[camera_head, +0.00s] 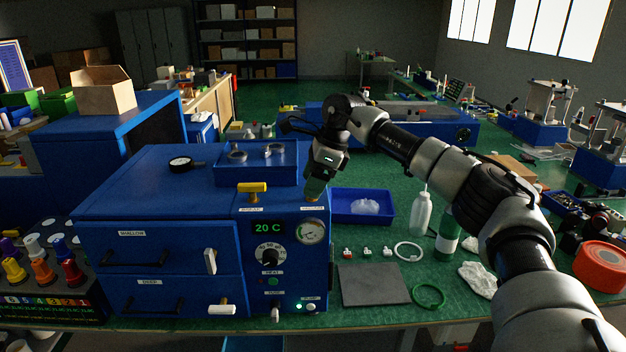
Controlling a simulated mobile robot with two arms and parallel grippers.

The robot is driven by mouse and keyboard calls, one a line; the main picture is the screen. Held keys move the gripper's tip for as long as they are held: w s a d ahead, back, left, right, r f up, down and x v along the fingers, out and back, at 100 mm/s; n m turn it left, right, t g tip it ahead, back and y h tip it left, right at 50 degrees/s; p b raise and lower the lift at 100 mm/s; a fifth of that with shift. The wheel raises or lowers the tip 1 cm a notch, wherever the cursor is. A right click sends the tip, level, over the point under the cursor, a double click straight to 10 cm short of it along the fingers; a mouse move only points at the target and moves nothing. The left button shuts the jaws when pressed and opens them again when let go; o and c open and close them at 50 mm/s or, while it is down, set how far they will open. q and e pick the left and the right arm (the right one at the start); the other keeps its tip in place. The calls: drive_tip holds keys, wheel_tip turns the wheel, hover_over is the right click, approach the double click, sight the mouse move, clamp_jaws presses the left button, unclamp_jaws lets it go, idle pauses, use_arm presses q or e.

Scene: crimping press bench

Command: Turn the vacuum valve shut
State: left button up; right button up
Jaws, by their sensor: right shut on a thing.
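A blue oven-like machine (150,190) stands on the green bench. Two valves sit at the top of its control panel, over small labels too small to read surely. The left valve has a yellow bar handle (252,187) turned crosswise. My right gripper (316,190) points down at the right valve, above the pressure gauge (311,231). It is shut on that valve's handle, which the fingers mostly hide; a small brassy part shows below them. I cannot tell which way this handle points. My left gripper is not in view.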

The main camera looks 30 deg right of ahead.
drive_tip(key=shift+m+t, duration=0.3)
drive_tip(key=m+t+h, duration=0.1)
drive_tip(key=m, duration=0.2)
drive_tip(key=shift+m+b, duration=0.3)
drive_tip(key=shift+m, duration=0.1)
drive_tip(key=m+h, duration=0.1)
drive_tip(key=m, duration=0.3)
drive_tip(key=shift+a+m+t+h+b, duration=0.1)
drive_tip(key=shift+m+t+h+b, duration=0.2)
drive_tip(key=shift+h+b, duration=0.1)
drive_tip(key=m+h, duration=0.1)
drive_tip(key=m, duration=0.3)
drive_tip(key=shift+a+r+m+h+b, duration=0.1)
drive_tip(key=shift+m+h+b, duration=0.2)
drive_tip(key=shift+h+b, duration=0.1)
drive_tip(key=shift+m+h, duration=0.8)
drive_tip(key=shift+m, duration=1.3)
drive_tip(key=shift+r, duration=0.1)
drive_tip(key=o, duration=0.9)
drive_tip(key=shift+b, duration=0.3)
drive_tip(key=shift+o, duration=0.2)
